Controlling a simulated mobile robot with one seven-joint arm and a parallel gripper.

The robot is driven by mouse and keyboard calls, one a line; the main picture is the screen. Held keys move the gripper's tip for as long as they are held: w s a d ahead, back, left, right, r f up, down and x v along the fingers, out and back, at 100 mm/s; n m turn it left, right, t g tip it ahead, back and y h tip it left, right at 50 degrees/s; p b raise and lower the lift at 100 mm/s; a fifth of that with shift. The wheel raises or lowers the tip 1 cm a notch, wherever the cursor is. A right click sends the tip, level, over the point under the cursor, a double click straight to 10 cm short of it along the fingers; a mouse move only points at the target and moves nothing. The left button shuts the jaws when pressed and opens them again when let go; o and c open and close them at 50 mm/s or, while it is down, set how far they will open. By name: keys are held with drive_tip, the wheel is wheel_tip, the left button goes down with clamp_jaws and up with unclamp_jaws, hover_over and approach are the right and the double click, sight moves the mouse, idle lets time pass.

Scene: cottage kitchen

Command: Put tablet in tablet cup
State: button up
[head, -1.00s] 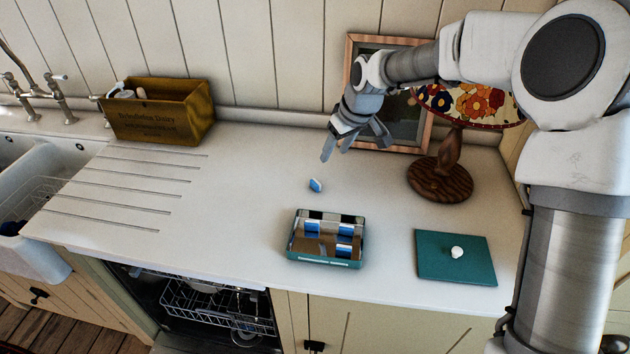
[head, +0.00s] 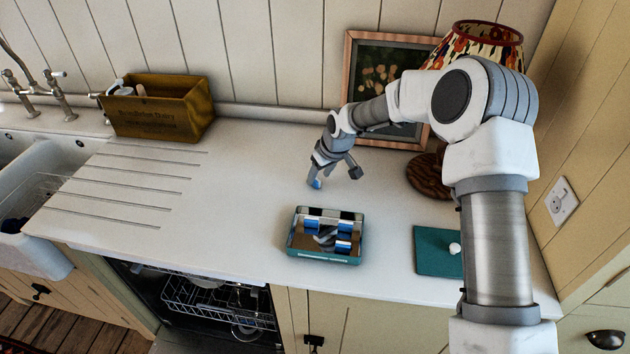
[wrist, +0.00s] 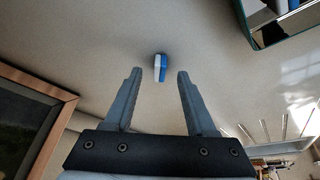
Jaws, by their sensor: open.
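A small blue-and-white tablet (head: 316,184) lies on the white counter behind the teal tin. In the wrist view the tablet (wrist: 160,68) shows between the two fingertips, and I cannot tell if it is fully between them or just beyond. My gripper (head: 334,178) is open, low over the counter, with one finger partly covering the tablet in the head view. Its fingers also show spread apart in the wrist view (wrist: 160,76). I cannot make out a tablet cup in either view.
The open teal tin (head: 326,261) holds several blue-and-white tablets. Its teal lid (head: 436,262) lies to the right. A picture frame (head: 349,70) and lamp (head: 480,45) stand behind. A wooden box (head: 160,118) is at left. A dishwasher rack (head: 215,305) shows below the counter.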

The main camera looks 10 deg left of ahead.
sight(315, 182)
drive_tip(key=shift+x, duration=1.25)
clamp_jaws()
